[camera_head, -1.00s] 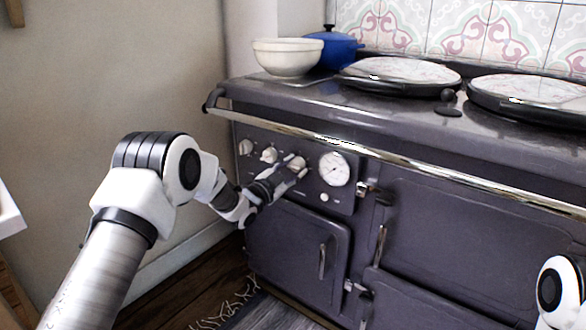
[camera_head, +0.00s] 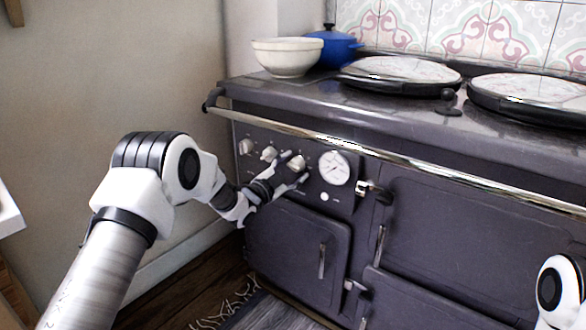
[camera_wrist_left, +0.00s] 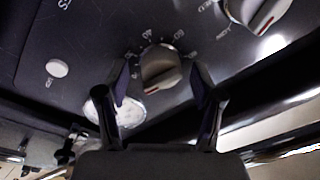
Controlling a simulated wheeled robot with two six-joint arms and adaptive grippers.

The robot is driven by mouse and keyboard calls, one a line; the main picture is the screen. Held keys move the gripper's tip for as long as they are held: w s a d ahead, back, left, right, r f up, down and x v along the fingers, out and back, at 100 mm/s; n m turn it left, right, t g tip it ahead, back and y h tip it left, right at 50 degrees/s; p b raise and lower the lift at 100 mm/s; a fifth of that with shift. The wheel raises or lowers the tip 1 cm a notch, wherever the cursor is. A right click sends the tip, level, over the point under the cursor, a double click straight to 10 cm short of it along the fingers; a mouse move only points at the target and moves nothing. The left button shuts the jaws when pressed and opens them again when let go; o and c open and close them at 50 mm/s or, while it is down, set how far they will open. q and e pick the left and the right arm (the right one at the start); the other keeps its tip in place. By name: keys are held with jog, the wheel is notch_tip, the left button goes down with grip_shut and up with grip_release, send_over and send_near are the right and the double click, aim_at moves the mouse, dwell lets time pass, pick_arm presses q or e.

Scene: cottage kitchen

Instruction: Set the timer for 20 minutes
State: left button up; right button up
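The timer knob (camera_head: 296,163) is the light round knob just left of the white dial gauge on the stove's front panel. In the left wrist view the knob (camera_wrist_left: 161,68) has a red mark at its lower edge and numbers around it, too blurred to read surely. My left gripper (camera_head: 294,168) is in front of the knob. In the wrist view its two fingers (camera_wrist_left: 159,100) stand apart, one on each side of the knob, with gaps between them and it. My right gripper is out of view.
Two similar knobs (camera_head: 269,154) (camera_head: 246,147) sit further left on the panel. The dial gauge (camera_head: 334,168) and a small white button (camera_head: 324,197) are to the right. A chrome rail (camera_head: 330,140) runs above the panel. A cream bowl (camera_head: 288,58) and blue pot (camera_head: 335,46) stand on top.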

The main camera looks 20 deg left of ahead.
pick_arm(q)
jog(key=v, duration=1.2)
